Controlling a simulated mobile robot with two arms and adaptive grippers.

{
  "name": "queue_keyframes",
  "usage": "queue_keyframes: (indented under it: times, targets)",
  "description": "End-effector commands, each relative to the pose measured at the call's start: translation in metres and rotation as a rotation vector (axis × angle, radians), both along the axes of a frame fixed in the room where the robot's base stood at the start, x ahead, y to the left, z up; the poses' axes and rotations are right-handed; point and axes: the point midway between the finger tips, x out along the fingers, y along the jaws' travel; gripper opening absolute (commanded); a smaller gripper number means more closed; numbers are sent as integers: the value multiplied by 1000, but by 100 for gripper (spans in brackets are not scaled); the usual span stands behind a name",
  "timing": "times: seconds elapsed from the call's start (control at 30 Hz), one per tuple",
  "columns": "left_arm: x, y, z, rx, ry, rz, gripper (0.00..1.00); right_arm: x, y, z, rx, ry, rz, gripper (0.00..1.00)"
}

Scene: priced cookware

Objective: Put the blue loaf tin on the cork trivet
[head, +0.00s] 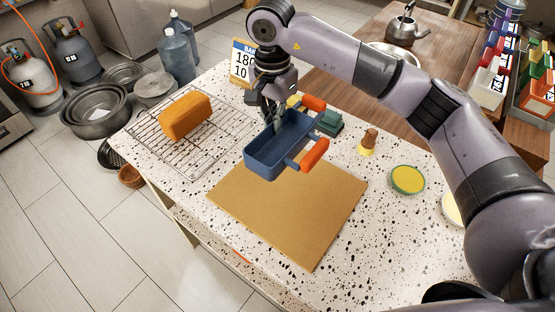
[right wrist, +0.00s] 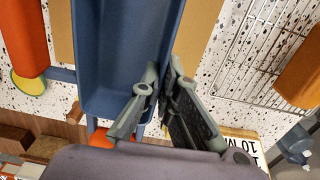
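The blue loaf tin (head: 262,162) has orange handles and also shows in the right wrist view (right wrist: 115,60). My right gripper (head: 275,125) is shut on one side wall of the tin, with a finger on each side of the wall in the right wrist view (right wrist: 161,82). The cork trivet (head: 290,215) is a flat tan square on the speckled counter. The tin overlaps the far part of the trivet in the head view and looks raised; the gap below it is hard to judge. My left gripper is not in view.
A wire rack (head: 150,122) with an orange loaf (head: 186,116) lies left of the trivet. A price sign (head: 242,65), a dark green box (head: 330,122), a wooden-topped brush (head: 368,141) and a yellow-green bowl (head: 407,180) stand behind and right. The near trivet surface is clear.

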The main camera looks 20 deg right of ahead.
Motion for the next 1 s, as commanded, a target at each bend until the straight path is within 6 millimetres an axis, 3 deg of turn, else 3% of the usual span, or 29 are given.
queue_keyframes:
  times: [0.2,0.3,0.57,0.8,1.0]
  targets:
    - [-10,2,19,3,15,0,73,-1,0,-55,-1,4,0,0]
    - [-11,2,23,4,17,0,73,-1,0,-73,0,2,2,0]
    - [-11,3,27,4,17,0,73,0,0,-95,0,0,2,0]
    - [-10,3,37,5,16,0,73,-1,0,-128,-1,1,2,0]
    - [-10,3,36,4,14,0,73,0,0,-131,0,-3,3,0]
